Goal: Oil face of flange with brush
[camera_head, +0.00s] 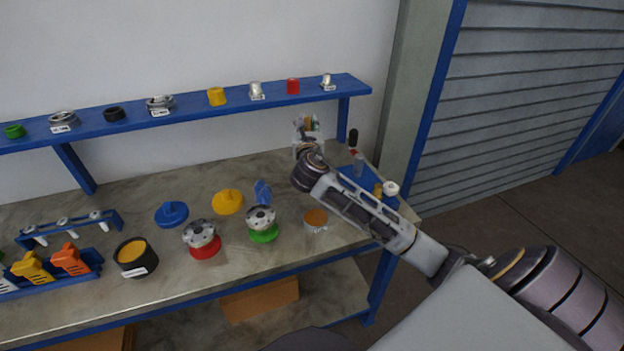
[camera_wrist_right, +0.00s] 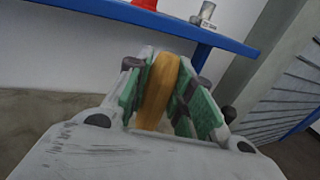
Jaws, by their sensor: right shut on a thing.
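My right gripper (camera_head: 307,125) is raised above the back right of the bench, shut on a wooden-coloured piece, which I take for the brush (camera_wrist_right: 158,90). In the right wrist view the piece stands between the green finger pads; its bristles cannot be made out. One metal flange (camera_head: 201,231) stands on a red base and another (camera_head: 261,216) on a green base, both mid-bench, left of and below the gripper. A small cup (camera_head: 316,217) with orange-brown contents is right of the green-based flange. A black pot (camera_head: 136,251) with orange contents stands at left. My left gripper is out of view.
A blue cap (camera_head: 171,213) and a yellow cap (camera_head: 227,201) lie behind the flanges. A blue tray (camera_head: 383,192) with small items is at the right end, partly behind my arm. A blue shelf (camera_head: 190,103) with small parts runs along the wall. A rack (camera_head: 85,263) is at left.

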